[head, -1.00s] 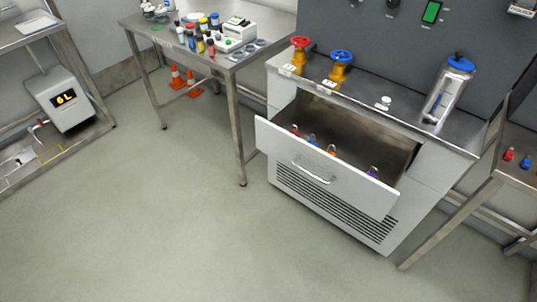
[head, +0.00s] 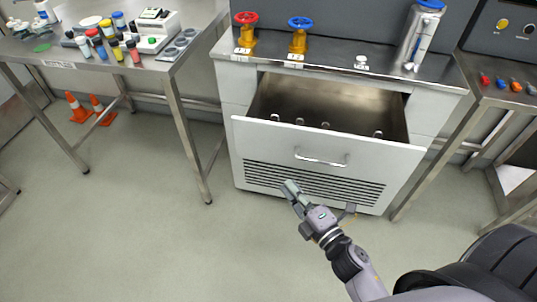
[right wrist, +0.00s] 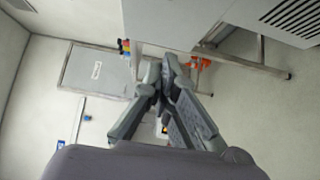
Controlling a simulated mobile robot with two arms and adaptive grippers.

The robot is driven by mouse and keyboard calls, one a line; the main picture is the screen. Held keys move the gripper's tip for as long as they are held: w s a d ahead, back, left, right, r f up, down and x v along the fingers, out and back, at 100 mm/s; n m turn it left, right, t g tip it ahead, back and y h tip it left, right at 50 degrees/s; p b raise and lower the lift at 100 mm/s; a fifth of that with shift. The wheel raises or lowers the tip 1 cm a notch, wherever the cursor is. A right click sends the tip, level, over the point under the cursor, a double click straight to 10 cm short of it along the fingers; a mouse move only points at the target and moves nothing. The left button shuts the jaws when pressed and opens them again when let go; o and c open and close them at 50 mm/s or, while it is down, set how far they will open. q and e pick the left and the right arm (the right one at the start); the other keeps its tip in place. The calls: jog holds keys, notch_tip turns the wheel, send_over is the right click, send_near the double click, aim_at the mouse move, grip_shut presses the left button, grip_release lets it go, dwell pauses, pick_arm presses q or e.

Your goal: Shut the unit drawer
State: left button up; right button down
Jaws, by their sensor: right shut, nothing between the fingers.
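The unit drawer (head: 262,136) is pulled open from the front of the grey unit in the head view. Its white front has a metal bar handle (head: 321,160). Several small items stand inside near the front panel, their lower parts hidden by it. My right gripper (head: 289,187) is shut and empty. In the head view it shows in front of the unit, below the handle and over the vent grille, apart from the handle. It also shows shut in the right wrist view (right wrist: 170,62). My left gripper is out of view.
A red valve (head: 246,19), a blue valve (head: 300,24) and a metal canister (head: 421,36) stand on the unit's top. A steel table (head: 165,66) with bottles is at left, another bench at right. Orange cones (head: 78,109) stand below. The floor in front is clear.

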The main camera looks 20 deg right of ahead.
jog(key=shift+w+d+p, duration=0.2)
jog(key=shift+w+p, duration=0.25)
jog(key=shift+w, duration=2.5)
jog(key=shift+w+d+p, duration=0.15)
jog(key=shift+w+p, duration=0.3)
jog(key=shift+w, duration=2.45)
